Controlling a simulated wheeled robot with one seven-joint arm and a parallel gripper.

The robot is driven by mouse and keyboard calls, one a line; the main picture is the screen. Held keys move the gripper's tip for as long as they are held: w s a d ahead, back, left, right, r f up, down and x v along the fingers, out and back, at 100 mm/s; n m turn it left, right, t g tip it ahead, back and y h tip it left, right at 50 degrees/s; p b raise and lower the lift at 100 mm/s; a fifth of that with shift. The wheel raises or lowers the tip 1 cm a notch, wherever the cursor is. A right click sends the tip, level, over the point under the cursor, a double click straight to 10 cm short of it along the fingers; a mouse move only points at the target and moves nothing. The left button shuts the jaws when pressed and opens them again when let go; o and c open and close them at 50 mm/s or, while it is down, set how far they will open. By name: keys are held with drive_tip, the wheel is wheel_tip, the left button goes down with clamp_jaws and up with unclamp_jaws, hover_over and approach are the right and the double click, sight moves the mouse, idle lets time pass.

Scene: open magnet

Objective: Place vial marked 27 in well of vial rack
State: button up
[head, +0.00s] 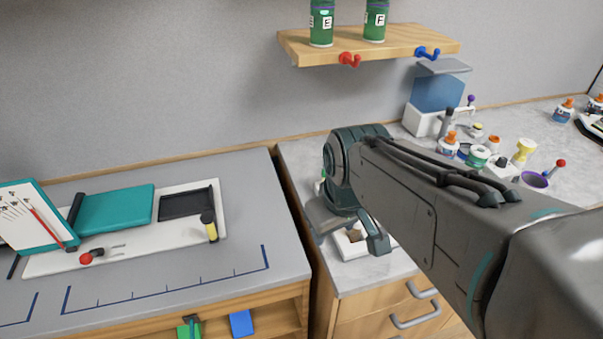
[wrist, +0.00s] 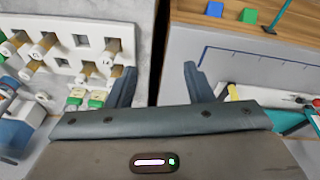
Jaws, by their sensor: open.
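A white vial rack (wrist: 65,58) with square wells shows at the upper left of the wrist view. Several vials with white tops, such as one vial (wrist: 44,46), stand in it, and at least one well (wrist: 80,41) looks empty. I cannot read a 27 on any vial. In the head view a small part of a white rack-like thing (head: 350,247) shows behind my gripper (head: 347,238). My gripper (wrist: 159,70) is open with nothing between its fingers, above the gap between the two counters, to the right of the rack.
The left counter holds a white tray (head: 150,258) with a teal case (head: 115,209) and a yellow-and-black item (head: 209,225). Small bottles (head: 450,145) and a blue-and-white device (head: 437,95) crowd the right counter. A wooden shelf (head: 375,42) with green cans hangs above.

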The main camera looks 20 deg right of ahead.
drive_tip(key=shift+s+a+f+m, duration=0.15)
drive_tip(key=shift+s+a+m, duration=0.15)
drive_tip(key=shift+s+m, duration=0.3)
drive_tip(key=shift+s+a+f+m, duration=0.1)
drive_tip(key=shift+s+a+m, duration=0.25)
drive_tip(key=shift+m, duration=0.45)
drive_tip(key=shift+d, duration=0.1)
